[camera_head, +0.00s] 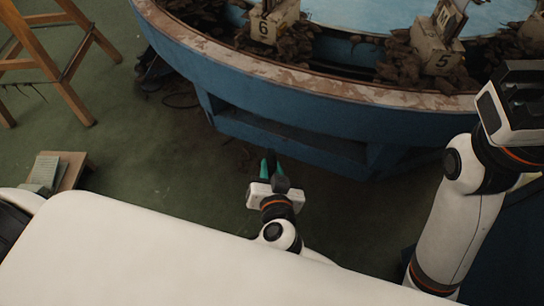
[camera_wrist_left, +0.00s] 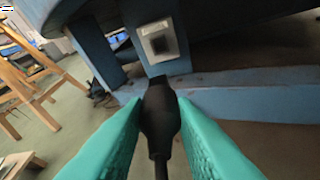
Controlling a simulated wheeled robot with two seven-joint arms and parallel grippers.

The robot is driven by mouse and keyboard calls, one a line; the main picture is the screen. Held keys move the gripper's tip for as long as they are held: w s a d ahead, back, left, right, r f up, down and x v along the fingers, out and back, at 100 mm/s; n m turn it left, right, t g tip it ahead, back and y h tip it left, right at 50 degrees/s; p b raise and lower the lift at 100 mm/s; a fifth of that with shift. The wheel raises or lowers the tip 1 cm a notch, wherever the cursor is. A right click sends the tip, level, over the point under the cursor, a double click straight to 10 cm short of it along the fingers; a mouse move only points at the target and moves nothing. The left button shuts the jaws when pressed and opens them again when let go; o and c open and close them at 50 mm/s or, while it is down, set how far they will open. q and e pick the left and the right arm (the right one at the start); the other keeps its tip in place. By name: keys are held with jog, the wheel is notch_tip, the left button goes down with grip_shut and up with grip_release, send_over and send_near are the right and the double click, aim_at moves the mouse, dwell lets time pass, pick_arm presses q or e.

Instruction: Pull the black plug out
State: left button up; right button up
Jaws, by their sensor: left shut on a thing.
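The black plug (camera_wrist_left: 158,115) is between the teal fingers of my left gripper (camera_head: 270,163) in the left wrist view. The gripper is shut on it, and a black cable (camera_wrist_left: 160,165) runs down from the plug. A pale socket plate (camera_wrist_left: 158,42) is on the blue base just beyond the plug. The plug's tip shows below the plate, with a gap between them in the picture. In the head view the plug is too small to make out. My right gripper's body (camera_head: 512,108) is at the right edge; its fingers are hidden.
A large round blue table (camera_head: 300,95) fills the back, with dark heaps and numbered blocks (camera_head: 268,25) on it. A wooden stool (camera_head: 55,50) stands at the left. Dark cables (camera_head: 180,98) lie on the green floor. A low wooden box (camera_head: 72,170) is at the left.

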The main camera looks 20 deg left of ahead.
pick_arm(q)
jog(key=s+d, duration=0.3)
jog(key=s, duration=0.7)
